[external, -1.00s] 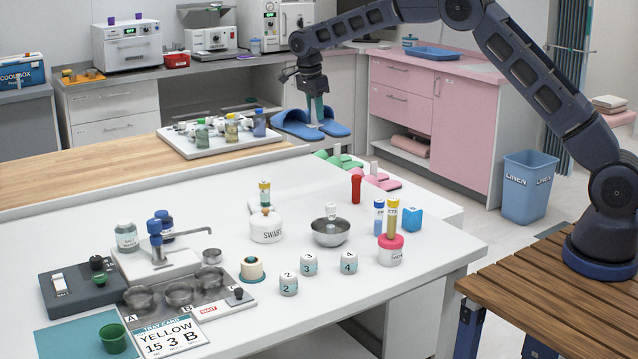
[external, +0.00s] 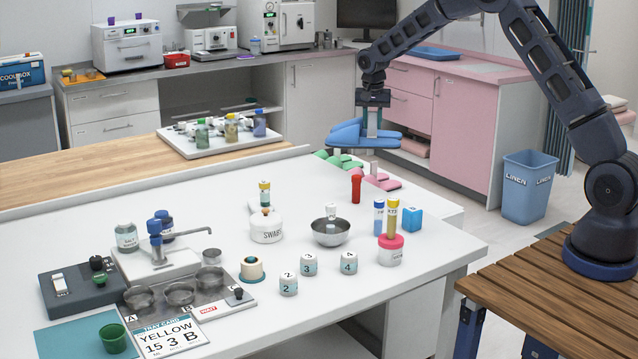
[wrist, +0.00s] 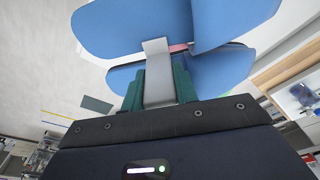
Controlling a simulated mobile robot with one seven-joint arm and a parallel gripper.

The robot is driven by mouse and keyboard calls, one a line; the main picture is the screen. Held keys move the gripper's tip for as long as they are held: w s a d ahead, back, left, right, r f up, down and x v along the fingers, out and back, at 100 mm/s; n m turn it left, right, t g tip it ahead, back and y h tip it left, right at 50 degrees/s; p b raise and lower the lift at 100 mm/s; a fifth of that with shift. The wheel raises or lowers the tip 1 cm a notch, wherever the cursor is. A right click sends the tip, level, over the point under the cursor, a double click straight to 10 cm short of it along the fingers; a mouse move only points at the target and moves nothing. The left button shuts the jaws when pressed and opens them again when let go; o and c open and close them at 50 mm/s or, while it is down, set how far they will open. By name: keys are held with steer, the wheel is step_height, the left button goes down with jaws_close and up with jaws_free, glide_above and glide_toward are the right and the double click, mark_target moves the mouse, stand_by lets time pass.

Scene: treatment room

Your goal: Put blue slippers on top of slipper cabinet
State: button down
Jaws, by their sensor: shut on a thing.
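The blue slippers (external: 349,134) hang in the air in the external view, beyond the white table and left of the pink cabinet. My gripper (external: 373,122) points down and is shut on them. In the wrist view the blue slippers (wrist: 225,45) spread past the fingers of my gripper (wrist: 158,88), with a grey strip between the fingers. Below the held pair, green slippers (external: 338,159) and pink slippers (external: 381,181) lie on a white top (external: 425,205) behind the table. I cannot tell for sure whether this top is the slipper cabinet.
The white table (external: 330,200) in front carries bottles, a bowl (external: 330,232) and numbered jars. A tray of bottles (external: 215,145) stands on the wooden counter to the left. A pink cabinet (external: 460,115) and a blue linen bin (external: 528,187) stand to the right.

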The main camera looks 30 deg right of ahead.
steer(key=s+d+f+n+y, duration=0.1)
steer(key=s+d+f+n, duration=0.25)
steer(key=d, duration=0.35)
steer(key=s+d+f+n, duration=0.25)
steer(key=d+n, duration=0.25)
steer(key=d, duration=0.3)
steer(key=f, duration=1.9)
steer(key=shift+a+f, duration=0.2)
steer(key=shift+a, duration=0.05)
steer(key=shift+f, duration=0.15)
